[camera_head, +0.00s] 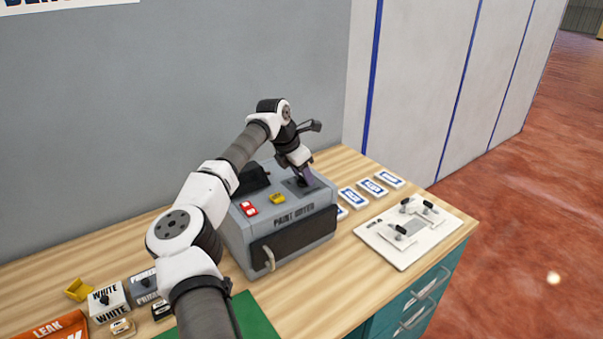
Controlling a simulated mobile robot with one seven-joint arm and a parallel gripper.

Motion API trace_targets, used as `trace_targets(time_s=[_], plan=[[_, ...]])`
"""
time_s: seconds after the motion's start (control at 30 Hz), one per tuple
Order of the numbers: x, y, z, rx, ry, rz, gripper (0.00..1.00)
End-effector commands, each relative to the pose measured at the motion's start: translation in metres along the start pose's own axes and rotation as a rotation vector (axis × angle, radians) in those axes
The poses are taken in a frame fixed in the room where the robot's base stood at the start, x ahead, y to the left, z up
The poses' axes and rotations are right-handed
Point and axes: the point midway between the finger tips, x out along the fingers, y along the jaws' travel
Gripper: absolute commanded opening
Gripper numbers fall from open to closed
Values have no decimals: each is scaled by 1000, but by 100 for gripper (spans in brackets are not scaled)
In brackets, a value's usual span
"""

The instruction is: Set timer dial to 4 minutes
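A grey box labelled as a paint dryer (312,223) stands on the wooden bench, with a dark front door and a light handle (268,258). Its top carries a red-and-white switch (249,209), a yellow part (278,198) and a dark plate (318,181) at the right. My gripper (304,180) points down at this plate, at or just above it. The timer dial cannot be made out; my gripper covers the middle of the plate. The fingers are too small and dark to show whether they are open or hold anything.
A white board with black-handled clamps (415,230) lies at the right. Several blue-and-white labelled blocks (373,188) lie behind it. White boxes (107,300), a yellow piece (78,289), an orange leak packet (50,331) and a green mat (258,318) are at the front left.

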Motion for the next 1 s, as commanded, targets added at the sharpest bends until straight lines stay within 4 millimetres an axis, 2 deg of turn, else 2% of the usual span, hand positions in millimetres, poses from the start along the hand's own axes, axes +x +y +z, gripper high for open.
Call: trace_targets(time_s=[0.03,0.1,0.37,0.53,1.0], plan=[[0,0,0,0,0,0,52],[0,0,0,0,1,-1,60],[0,0,-1,-1,2,-1,60],[-12,1,-1,-2,0,1,60],[-112,0,-1,-1,0,2,60]])
